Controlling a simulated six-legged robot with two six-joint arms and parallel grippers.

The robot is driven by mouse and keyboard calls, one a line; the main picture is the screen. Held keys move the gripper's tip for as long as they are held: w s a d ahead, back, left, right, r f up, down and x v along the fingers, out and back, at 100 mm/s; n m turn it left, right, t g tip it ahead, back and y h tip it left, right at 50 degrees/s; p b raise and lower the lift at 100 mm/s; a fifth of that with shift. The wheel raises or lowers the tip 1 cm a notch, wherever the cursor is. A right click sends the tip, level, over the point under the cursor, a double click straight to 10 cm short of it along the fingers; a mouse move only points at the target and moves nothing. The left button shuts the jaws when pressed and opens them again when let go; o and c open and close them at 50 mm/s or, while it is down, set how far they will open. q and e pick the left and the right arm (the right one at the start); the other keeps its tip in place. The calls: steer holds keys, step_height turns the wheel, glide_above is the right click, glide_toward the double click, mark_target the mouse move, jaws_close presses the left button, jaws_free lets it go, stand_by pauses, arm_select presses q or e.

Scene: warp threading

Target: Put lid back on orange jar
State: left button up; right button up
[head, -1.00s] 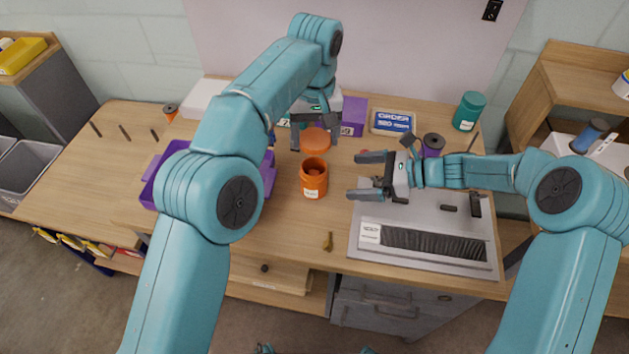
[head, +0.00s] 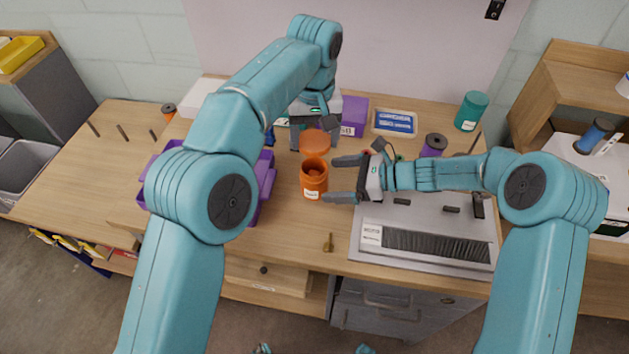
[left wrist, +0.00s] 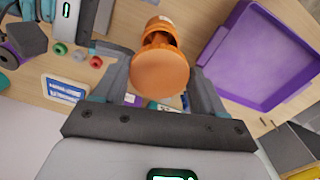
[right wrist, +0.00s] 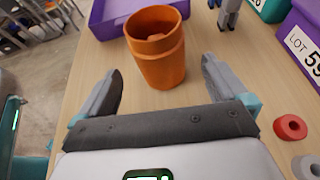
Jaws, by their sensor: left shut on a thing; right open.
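The orange jar (head: 313,184) stands upright and open on the table, with a pale label on its front. Something orange shows inside it. My left gripper (head: 315,138) is shut on the round orange lid (head: 314,147), held above the table just behind the jar. In the left wrist view the lid (left wrist: 160,75) sits between the fingers and partly hides the jar (left wrist: 158,28). My right gripper (head: 335,180) is open and empty, its fingers pointing at the jar from the right. In the right wrist view the jar (right wrist: 158,60) stands just beyond and between the fingertips.
A purple tray (head: 262,197) lies left of the jar. A grey panel (head: 425,262) lies at the right, below my right arm. A purple bin (head: 354,115), a blue-and-white card (head: 395,122) and a teal jar (head: 471,110) stand behind. A small brass-coloured piece (head: 328,243) lies in front.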

mark_target(315, 161)
steer(key=x, duration=0.6)
steer(key=shift+a, duration=0.2)
steer(key=shift+w, duration=0.1)
steer(key=c, duration=1.5)
arm_select(q)
steer(key=shift+f, duration=2.5)
steer(key=shift+f, duration=0.15)
steer(key=shift+f, duration=0.75)
steer(key=shift+f, duration=0.5)
